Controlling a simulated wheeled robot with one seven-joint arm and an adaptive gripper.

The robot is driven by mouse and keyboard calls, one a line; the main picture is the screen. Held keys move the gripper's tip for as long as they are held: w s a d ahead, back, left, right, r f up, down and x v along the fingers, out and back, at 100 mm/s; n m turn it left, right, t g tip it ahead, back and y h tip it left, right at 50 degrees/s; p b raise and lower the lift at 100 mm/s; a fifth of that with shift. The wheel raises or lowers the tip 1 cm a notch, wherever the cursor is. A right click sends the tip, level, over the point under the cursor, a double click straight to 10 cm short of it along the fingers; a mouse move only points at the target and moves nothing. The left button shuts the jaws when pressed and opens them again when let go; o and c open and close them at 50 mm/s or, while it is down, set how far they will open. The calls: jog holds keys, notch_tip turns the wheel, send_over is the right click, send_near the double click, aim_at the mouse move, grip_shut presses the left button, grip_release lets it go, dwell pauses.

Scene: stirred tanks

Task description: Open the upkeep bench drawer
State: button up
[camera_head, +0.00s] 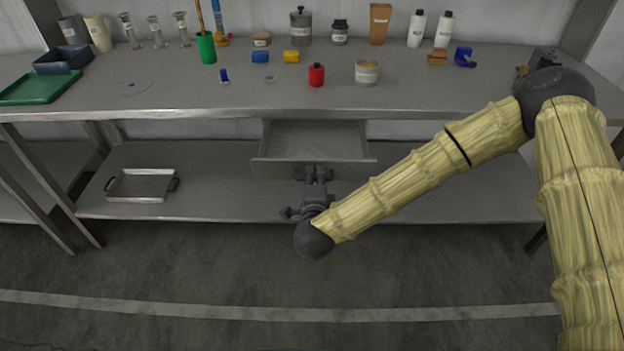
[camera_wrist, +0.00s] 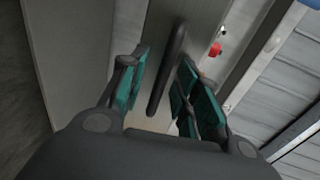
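The upkeep bench drawer (camera_head: 270,168) is pulled out below the middle of the worktop. Its grey inside shows and looks empty. In the wrist view the drawer front (camera_wrist: 203,22) carries a dark bar handle (camera_wrist: 178,45). My gripper (camera_head: 314,174) is at the drawer front in the head view and hides most of the handle there. In the wrist view my gripper (camera_wrist: 163,65) is open, with a teal pad on each side of the handle. Gaps show between the handle and both pads.
The grey worktop (camera_head: 430,95) holds bottles, cups and small parts, including a red container (camera_head: 316,75) and a green tray (camera_head: 45,88). A metal tray (camera_head: 142,185) lies on the lower shelf (camera_head: 220,195). The floor (camera_head: 200,265) in front is clear.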

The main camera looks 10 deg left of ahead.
jog(key=v, duration=1.2)
dwell(0.3)
jog(key=s+d+f+n+g+p, duration=0.1)
jog(key=s+d+f+n+g, duration=0.25)
jog(key=f, duration=0.35)
jog(key=s+d+f+n+g+y+p, duration=0.1)
jog(key=s+d+f+n+g, duration=0.15)
jog(key=s+d+f, duration=0.35)
jog(key=s+d+f+n+g+p, duration=0.1)
jog(key=s+d+f+n+g, duration=0.2)
jog(key=f, duration=0.4)
jog(key=s+d+f+n+g+h, duration=0.1)
jog(key=s+d+f+n+g, duration=0.2)
jog(key=s+d, duration=0.4)
jog(key=s+d+f+n+g+h+p, duration=0.1)
jog(key=s+d+f+n+g+h, duration=0.1)
jog(key=s+d, duration=0.6)
jog(key=d+f+n+g, duration=0.1)
jog(key=d, duration=0.3)
jog(key=shift+n, duration=0.4)
